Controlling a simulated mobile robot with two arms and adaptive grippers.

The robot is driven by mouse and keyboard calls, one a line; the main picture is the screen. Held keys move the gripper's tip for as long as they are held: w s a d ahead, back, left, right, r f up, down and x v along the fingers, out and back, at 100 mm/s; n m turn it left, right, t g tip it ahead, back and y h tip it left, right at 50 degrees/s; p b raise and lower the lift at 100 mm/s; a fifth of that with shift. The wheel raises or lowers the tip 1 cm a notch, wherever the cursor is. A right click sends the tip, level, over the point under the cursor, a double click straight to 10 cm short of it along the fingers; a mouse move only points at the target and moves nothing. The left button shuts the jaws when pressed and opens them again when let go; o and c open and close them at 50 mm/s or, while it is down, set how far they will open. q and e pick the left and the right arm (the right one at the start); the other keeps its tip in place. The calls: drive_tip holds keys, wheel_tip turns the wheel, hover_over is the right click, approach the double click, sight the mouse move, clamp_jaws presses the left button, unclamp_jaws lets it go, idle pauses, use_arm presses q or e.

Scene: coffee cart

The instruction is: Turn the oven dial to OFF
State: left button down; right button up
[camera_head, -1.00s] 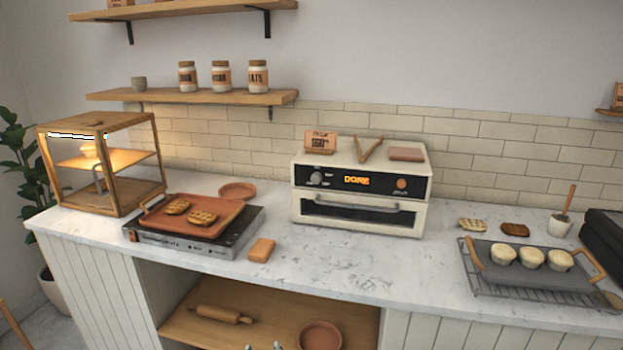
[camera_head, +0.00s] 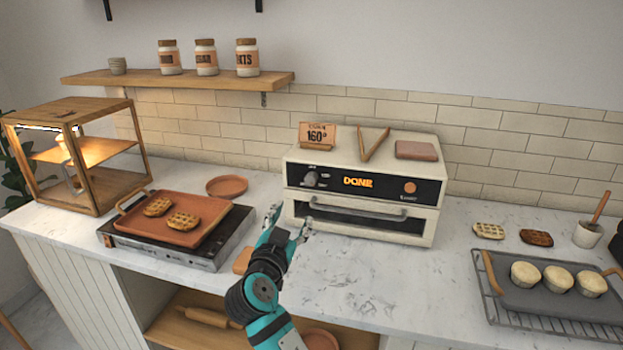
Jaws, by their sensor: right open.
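The cream oven (camera_head: 437,222) stands on the counter against the tiled wall, its door shut. Its black front panel carries a lit orange "DONE" display (camera_head: 358,182). The dial (camera_head: 311,179) is a grey knob at the left of the panel; its exact setting is too small to read. My right gripper (camera_head: 291,219) is open and empty, in front of the oven's lower left corner, below the dial and apart from it. My left gripper is not in view.
A hot plate with a terracotta tray (camera_head: 200,236) of waffles stands left of my right arm. A wooden display case (camera_head: 97,198) is at far left. A grey tray (camera_head: 505,296) with pale muffins lies on a rack at right.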

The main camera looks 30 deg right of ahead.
sight(310, 183)
drive_tip(key=p+x, duration=0.4)
drive_tip(key=x, duration=1.1)
drive_tip(key=shift+w+d, duration=0.15)
drive_tip(key=shift+d, duration=0.1)
drive_tip(key=shift+w+d+p, duration=0.25)
drive_tip(key=shift+p, duration=0.05)
drive_tip(key=shift+c, duration=0.3)
clamp_jaws()
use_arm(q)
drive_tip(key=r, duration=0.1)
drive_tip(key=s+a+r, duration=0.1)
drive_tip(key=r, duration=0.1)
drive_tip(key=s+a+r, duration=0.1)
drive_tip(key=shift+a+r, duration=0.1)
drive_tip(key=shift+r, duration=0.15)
